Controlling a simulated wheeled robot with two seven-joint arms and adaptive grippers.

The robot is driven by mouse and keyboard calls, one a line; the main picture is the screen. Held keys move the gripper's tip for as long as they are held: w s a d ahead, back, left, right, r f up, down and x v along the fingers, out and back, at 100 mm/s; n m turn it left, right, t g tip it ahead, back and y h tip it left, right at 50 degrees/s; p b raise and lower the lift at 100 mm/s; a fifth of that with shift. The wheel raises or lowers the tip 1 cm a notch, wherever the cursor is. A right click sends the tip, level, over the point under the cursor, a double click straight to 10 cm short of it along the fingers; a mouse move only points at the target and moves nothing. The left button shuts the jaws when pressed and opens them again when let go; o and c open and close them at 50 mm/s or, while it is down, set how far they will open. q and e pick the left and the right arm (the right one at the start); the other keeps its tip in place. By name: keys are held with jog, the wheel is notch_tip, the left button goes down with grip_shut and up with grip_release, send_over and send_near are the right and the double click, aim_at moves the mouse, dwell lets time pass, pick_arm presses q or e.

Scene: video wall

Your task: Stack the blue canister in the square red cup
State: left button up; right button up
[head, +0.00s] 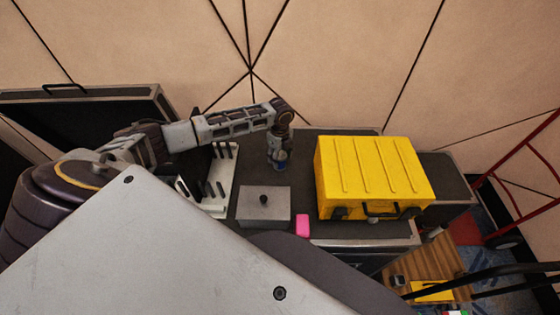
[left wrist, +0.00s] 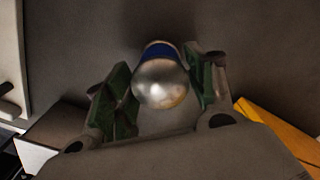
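The blue canister (head: 281,165) is at my left gripper (head: 280,159), over the dark table top. In the left wrist view, the canister (left wrist: 161,80) shows a rounded silver end and a blue band, between the two green-padded fingers of the left gripper (left wrist: 160,85). The fingers flank it closely; whether both press on it is not clear. I see no cup that is plainly red and square. A small pink block-like thing (head: 302,225) stands near the table's front edge; I cannot tell if it is the cup. My right gripper is not in view.
A big yellow case (head: 370,170) stands right of the canister. A grey box with a dark knob (head: 264,205) is in front of it, and a white rack with dark slots (head: 215,188) is to the left. Dark table top (head: 300,150) is bare between them.

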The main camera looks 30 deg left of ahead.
pick_arm(q)
jog(key=c, duration=0.7)
jog(key=shift+c, duration=0.2)
jog(key=shift+r, duration=5)
